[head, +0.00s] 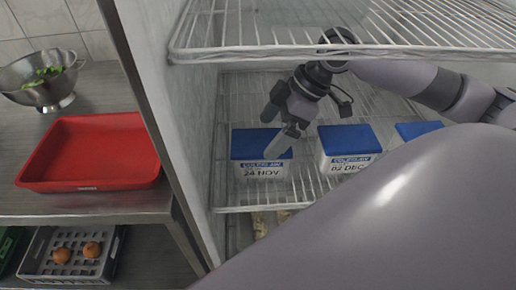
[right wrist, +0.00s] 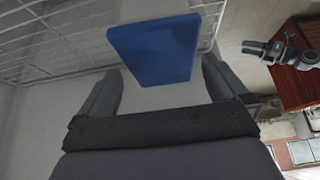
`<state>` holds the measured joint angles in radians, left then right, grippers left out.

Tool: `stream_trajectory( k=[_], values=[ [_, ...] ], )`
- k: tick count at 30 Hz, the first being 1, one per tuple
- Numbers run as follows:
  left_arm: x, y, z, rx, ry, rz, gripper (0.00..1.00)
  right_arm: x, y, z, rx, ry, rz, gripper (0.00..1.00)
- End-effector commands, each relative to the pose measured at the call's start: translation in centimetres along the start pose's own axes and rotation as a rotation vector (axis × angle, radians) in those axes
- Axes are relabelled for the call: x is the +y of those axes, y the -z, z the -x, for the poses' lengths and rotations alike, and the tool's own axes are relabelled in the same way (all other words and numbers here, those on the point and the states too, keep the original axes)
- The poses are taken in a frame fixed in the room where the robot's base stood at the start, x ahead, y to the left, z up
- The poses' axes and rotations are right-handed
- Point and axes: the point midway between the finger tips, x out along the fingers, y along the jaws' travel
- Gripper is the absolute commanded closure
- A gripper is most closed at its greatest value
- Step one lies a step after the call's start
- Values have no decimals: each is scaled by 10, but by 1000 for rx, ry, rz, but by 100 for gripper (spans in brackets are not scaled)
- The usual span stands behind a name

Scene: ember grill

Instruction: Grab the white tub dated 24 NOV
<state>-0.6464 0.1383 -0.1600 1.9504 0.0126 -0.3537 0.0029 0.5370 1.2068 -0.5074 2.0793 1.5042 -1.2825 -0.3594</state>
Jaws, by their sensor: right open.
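The white tub marked 24 NOV (head: 262,171) has a blue lid (head: 250,142) and stands upright on a wire shelf, leftmost of the row. My right gripper (head: 274,150) reaches in from the right and is at this tub's lid in the head view, covering the lid's right part. In the right wrist view the right gripper's fingers (right wrist: 160,72) are apart, with a blue lid (right wrist: 153,48) between and beyond them; I cannot tell if they touch it. A grey gripper, apparently my left one (right wrist: 262,48), shows small in the right wrist view.
A similar tub marked 02 DEC (head: 350,160) stands just right, and another blue lid (head: 418,129) is partly hidden behind my arm. A wire shelf (head: 340,50) hangs above. The cabinet wall (head: 205,140) is close on the left. A red tray (head: 90,150) lies on the counter outside.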

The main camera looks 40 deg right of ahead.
Motion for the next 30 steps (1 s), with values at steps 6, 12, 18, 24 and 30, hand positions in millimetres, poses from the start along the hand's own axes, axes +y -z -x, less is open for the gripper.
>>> stream_trajectory(
  k=[6,12,18,24,30],
  values=[
    [-1,-2,0,-3,1,-1,52,-1,0,-26,1,5,0,0],
    [-1,-3,0,-4,1,-1,52,-1,0,-58,1,3,1,0],
    [-1,-3,0,-5,1,-1,52,-1,0,-68,1,0,3,0],
    [-1,-3,0,-5,1,-1,52,-1,0,-67,1,0,3,0],
    [-1,-2,1,-5,1,-1,52,-1,0,-68,1,0,3,0]
  ],
)
